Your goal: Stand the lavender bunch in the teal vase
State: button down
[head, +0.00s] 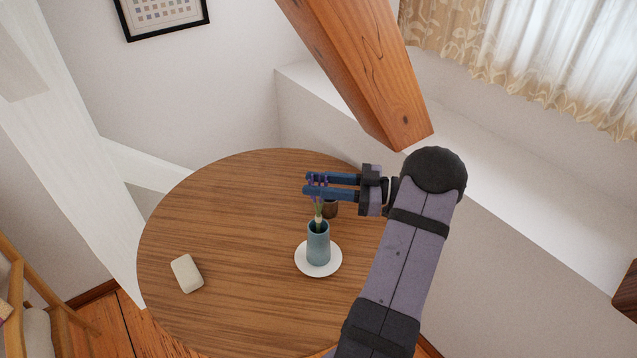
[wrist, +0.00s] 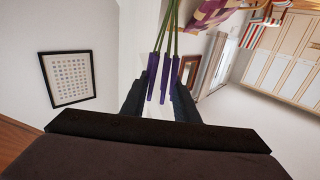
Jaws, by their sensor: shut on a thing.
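The lavender bunch (head: 318,195) has purple heads and green stems. My gripper (head: 307,184) is shut on it near the heads, and the stems hang down roughly upright. In the wrist view the purple heads of the bunch (wrist: 163,78) lie between the fingers of my gripper (wrist: 160,95). The teal vase (head: 318,249) stands upright directly below my gripper. The lower stems meet the vase mouth in the head view. How far they go inside is hidden by the vase wall.
The vase stands on a white saucer (head: 301,265) on a round wooden table (head: 225,215). A pale block (head: 187,273) lies at the left. A thick timber brace (head: 365,70) slants down close above my gripper.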

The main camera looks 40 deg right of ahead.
jog(key=c, duration=1.3)
grip_release()
jog(key=b+v, duration=0.3)
jog(key=v, duration=0.4)
jog(key=shift+s+d, duration=0.1)
jog(key=shift+s, duration=0.05)
